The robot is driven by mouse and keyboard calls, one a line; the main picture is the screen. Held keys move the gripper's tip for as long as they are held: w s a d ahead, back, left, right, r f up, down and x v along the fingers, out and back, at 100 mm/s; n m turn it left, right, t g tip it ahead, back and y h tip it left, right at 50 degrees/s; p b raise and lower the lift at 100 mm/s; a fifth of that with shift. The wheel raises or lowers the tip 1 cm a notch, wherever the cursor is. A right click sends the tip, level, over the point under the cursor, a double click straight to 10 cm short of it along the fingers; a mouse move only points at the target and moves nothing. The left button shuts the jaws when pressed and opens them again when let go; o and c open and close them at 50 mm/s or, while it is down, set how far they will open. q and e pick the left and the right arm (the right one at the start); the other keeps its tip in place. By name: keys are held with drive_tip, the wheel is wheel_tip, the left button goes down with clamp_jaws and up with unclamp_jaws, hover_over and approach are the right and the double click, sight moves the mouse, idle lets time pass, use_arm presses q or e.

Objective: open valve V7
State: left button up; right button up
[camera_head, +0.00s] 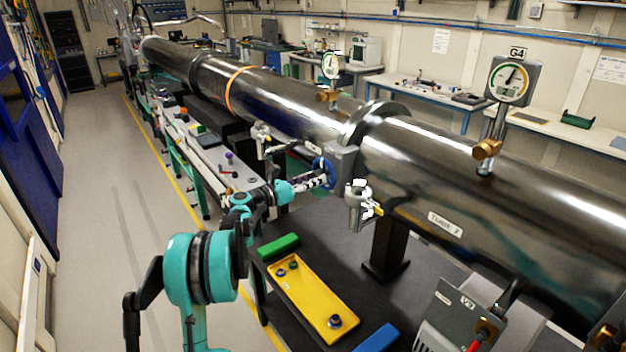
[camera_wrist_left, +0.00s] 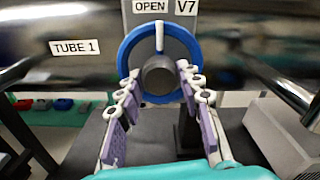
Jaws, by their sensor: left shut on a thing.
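Valve V7 has a blue handwheel (camera_wrist_left: 128,52) with a grey hub, below the labels "OPEN" (camera_wrist_left: 150,6) and "V7" (camera_wrist_left: 187,7) in the left wrist view. A white mark on the wheel (camera_wrist_left: 159,37) points straight up at the "OPEN" label. In the head view the blue wheel (camera_head: 328,166) shows edge-on by the tube's flange. My left gripper (camera_wrist_left: 158,74) is shut on the handwheel, one finger on each side of the hub; it also shows in the head view (camera_head: 317,180). The fingertips partly cover the wheel's lower rim. My right gripper is not in view.
The steel beam tube (camera_head: 420,160) runs along the bench, with gauge G4 (camera_head: 508,80) on top. A yellow tray (camera_head: 310,300) lies below. The floor at left (camera_head: 110,200) is clear.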

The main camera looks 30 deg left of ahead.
use_arm(q)
drive_tip(key=o, duration=1.1)
drive_tip(key=shift+o, duration=0.2)
drive_tip(key=shift+s, duration=0.1)
drive_tip(key=v, duration=1.1)
drive_tip(key=shift+s+a, duration=0.15)
drive_tip(key=shift+s, duration=0.2)
drive_tip(key=shift+f, duration=0.1)
